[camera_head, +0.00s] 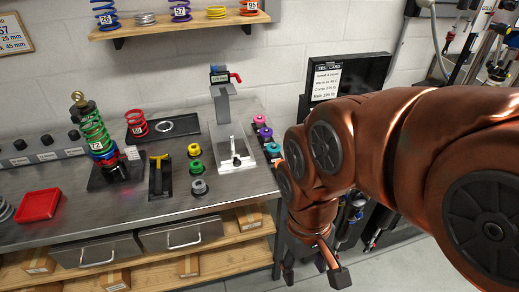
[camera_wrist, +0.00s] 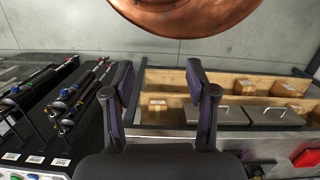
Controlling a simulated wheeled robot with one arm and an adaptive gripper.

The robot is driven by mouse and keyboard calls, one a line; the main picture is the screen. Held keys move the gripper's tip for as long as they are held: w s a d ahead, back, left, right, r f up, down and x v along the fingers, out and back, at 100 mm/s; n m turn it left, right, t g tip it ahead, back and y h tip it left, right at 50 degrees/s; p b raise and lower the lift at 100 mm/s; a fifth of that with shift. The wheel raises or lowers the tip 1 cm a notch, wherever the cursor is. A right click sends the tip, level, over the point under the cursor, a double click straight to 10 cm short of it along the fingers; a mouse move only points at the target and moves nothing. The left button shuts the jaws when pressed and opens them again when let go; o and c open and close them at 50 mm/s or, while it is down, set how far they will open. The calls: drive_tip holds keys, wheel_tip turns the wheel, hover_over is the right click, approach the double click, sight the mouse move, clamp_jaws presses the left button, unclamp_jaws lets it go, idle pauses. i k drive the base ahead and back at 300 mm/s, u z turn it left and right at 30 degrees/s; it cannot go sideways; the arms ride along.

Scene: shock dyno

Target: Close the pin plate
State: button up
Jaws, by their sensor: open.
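A silver bench fixture (camera_head: 222,108) with an upright column stands on the metal bench in the head view, with a red handle (camera_head: 236,76) at its top. On its pale base plate (camera_head: 226,163) stands a small upright pin-like part (camera_head: 234,148). I cannot tell which part is the pin plate, or how it stands. My gripper (camera_head: 315,272) hangs low, right of the bench's front corner and clear of the fixture. In the wrist view my gripper (camera_wrist: 159,78) is open, with nothing between its fingers.
The bench (camera_head: 130,225) holds a green-sprung shock (camera_head: 95,130), a red tray (camera_head: 39,205) and several coloured bushings (camera_head: 195,167). A dark monitor (camera_head: 350,75) stands behind my arm. The wrist view shows a rack of shocks (camera_wrist: 75,95) at left and shelf boxes (camera_wrist: 157,103).

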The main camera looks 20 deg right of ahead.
sight(234, 151)
drive_tip(key=u, duration=0.65)
drive_tip(key=k, duration=1.05)
drive_tip(key=u, duration=1.7)
drive_tip(key=i, duration=0.9)
drive_tip(key=z, duration=1.05)
drive_tip(key=i, duration=0.7)
drive_tip(key=z, duration=0.85)
